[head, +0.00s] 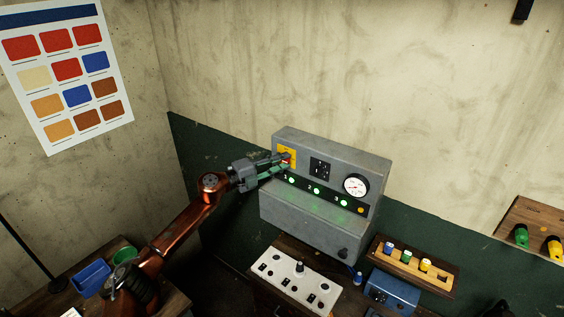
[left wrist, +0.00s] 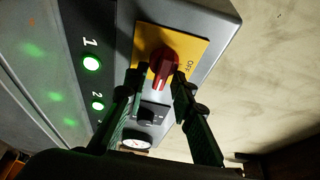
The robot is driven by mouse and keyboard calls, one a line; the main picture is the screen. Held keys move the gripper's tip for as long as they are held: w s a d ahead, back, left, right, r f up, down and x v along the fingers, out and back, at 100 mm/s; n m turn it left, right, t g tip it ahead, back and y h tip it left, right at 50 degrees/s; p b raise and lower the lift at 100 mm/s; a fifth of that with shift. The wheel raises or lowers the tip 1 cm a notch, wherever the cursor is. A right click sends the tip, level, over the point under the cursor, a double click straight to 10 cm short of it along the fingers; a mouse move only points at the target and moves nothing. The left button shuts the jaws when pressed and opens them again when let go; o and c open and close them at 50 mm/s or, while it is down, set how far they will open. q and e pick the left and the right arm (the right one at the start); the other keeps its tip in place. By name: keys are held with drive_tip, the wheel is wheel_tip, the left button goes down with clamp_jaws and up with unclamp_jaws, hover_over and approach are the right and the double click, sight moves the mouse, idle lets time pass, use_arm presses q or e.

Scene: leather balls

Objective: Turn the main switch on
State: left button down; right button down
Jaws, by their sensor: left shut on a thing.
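The main switch is a red rotary knob (left wrist: 163,66) on a yellow plate (head: 288,151) at the upper left of the grey control box (head: 310,213). The word OFF shows on the right part of the plate in the left wrist view. Which position the knob points to is not clear. My left gripper (head: 283,162) reaches the box from the left. In the left wrist view its two fingers (left wrist: 157,79) are shut on the knob, one on each side. In the head view the gripper partly hides the knob. My right gripper is not in view.
Green lamps glow on the box, with an orange lamp (head: 361,210) and a round gauge (head: 356,186) at right. Below stand a white switch panel (head: 278,285), a blue box (head: 392,290) and a wooden rack (head: 447,284). Blue (head: 91,277) and green containers are at lower left.

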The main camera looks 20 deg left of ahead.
use_arm(q)
drive_tip(key=shift+f, duration=0.1)
idle(0.3)
drive_tip(key=c, duration=2)
unclamp_jaws()
drive_tip(key=v, duration=1.2)
drive_tip(key=shift+a, duration=0.15)
